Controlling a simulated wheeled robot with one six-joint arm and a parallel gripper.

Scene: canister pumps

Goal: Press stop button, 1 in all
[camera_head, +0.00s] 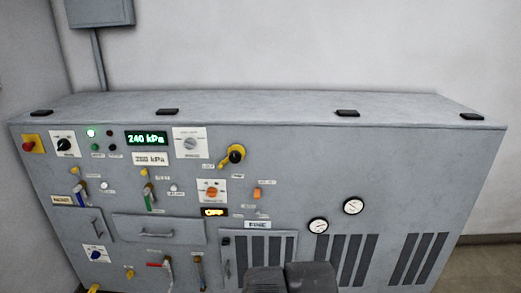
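A red mushroom button (28,144) on a yellow plate sits at the panel's upper left corner. Right of it, under a glowing green lamp (91,132) and a dark lamp (110,133), are a small green button (95,147) and a small dark button (115,147). Their labels are too small to read, so I cannot tell which one is marked stop.
The grey cabinet (420,180) carries a green 240 kPa display (146,138), an orange OFF display (214,212), a yellow-mounted knob (236,154), several levers, and two gauges (353,206). A drawer handle (157,234) and levers project at lower left. The right panel is mostly bare.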

